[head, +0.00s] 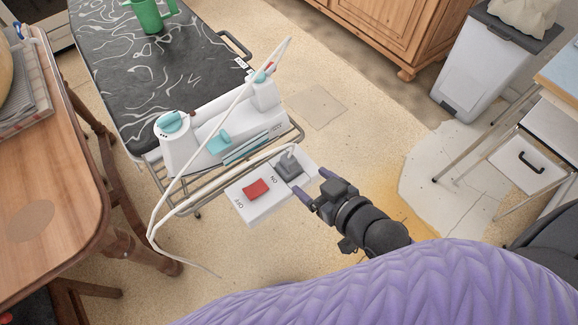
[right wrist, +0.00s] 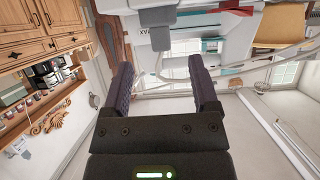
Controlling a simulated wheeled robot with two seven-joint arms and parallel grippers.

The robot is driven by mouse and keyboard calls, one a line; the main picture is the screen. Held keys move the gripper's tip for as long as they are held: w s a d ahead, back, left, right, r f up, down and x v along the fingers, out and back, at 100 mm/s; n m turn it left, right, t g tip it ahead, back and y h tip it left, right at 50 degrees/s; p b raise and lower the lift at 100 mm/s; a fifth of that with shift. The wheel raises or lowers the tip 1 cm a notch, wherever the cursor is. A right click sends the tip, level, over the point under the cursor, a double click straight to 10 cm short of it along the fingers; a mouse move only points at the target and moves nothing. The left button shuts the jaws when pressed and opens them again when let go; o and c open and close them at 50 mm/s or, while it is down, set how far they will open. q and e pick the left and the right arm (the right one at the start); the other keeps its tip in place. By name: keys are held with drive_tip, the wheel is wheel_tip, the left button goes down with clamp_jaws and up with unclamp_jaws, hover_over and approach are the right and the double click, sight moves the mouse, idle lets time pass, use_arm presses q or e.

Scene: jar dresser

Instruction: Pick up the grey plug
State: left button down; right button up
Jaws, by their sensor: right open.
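The grey plug (head: 289,165) sits on the white socket box (head: 262,206), at its upper right end, with a white cable leading off to the left. A red switch (head: 256,189) marked ON and OFF is on the same box. My right gripper (head: 311,184) is open, its two purple fingers just to the lower right of the plug, apart from or at most close beside it. In the right wrist view the plug (right wrist: 169,17) shows at the top, beyond the open fingertips (right wrist: 160,70), with nothing between the fingers. My left gripper is not in view.
A white and teal steam iron station (head: 218,134) stands behind the box at the end of a black ironing board (head: 165,65). A wooden table (head: 60,165) is at left. A bin (head: 490,65) and a white drawer unit (head: 530,160) stand at right. Floor around the gripper is clear.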

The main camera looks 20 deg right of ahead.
sight(292, 161)
drive_tip(key=b+x, duration=0.1)
drive_tip(key=x, duration=0.2)
drive_tip(key=r+b+x, duration=0.1)
drive_tip(key=x, duration=0.2)
drive_tip(key=b+x, duration=0.1)
drive_tip(key=x, duration=0.2)
drive_tip(key=shift+w+a+r+b, duration=0.25)
drive_tip(key=shift+w+b, duration=0.15)
drive_tip(key=shift+w, duration=0.3)
drive_tip(key=shift+r, duration=0.1)
drive_tip(key=shift+c, duration=0.3)
clamp_jaws()
